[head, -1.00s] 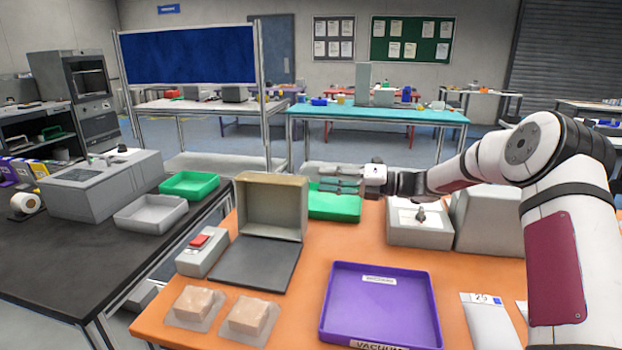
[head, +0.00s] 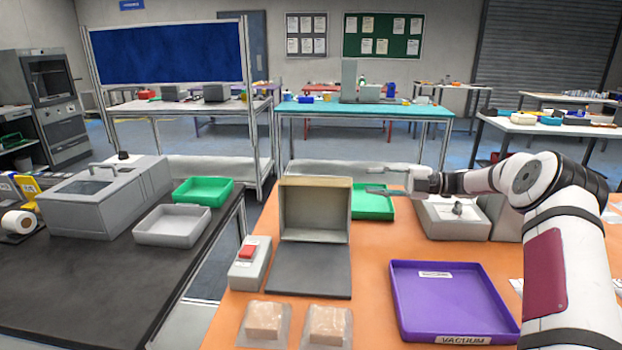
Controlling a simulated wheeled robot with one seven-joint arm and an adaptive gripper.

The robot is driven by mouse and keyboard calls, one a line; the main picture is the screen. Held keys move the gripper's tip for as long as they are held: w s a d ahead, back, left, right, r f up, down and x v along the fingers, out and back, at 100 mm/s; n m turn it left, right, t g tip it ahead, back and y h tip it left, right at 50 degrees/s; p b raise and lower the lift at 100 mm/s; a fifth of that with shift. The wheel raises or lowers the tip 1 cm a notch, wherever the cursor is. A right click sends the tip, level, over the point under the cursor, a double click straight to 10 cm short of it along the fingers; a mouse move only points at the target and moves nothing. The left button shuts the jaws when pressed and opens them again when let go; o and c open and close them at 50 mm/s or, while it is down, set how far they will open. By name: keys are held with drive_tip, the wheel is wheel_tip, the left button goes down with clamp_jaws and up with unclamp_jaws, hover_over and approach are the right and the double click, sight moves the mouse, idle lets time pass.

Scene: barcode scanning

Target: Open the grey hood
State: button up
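A sealer stands on the orange table with its grey-beige hood (head: 315,212) raised upright behind a flat dark grey plate (head: 310,270). A small grey box with a red button (head: 247,252) sits at its left. On the black table at left is a grey machine (head: 105,197) with a windowed, handled lid that looks closed. The frames do not settle which of these is the named hood. My gripper (head: 370,179) points left above the green tray behind the orange table's middle. Its fingers are apart and empty, touching no hood.
A purple tray (head: 450,300) lies at the front right of the orange table. Two wrapped blocks (head: 263,319) lie at the front left. A grey device with a knob (head: 455,218) stands behind the purple tray. Grey (head: 172,226) and green (head: 203,190) trays sit beside the grey machine.

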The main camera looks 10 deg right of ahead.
sight(324, 178)
drive_tip(key=p+x, duration=0.1)
drive_tip(key=x, duration=1.2)
drive_tip(key=shift+w+a+p, duration=0.1)
drive_tip(key=shift+a+p, duration=0.2)
drive_tip(key=shift+a, duration=0.05)
drive_tip(key=shift+c, duration=0.5)
clamp_jaws()
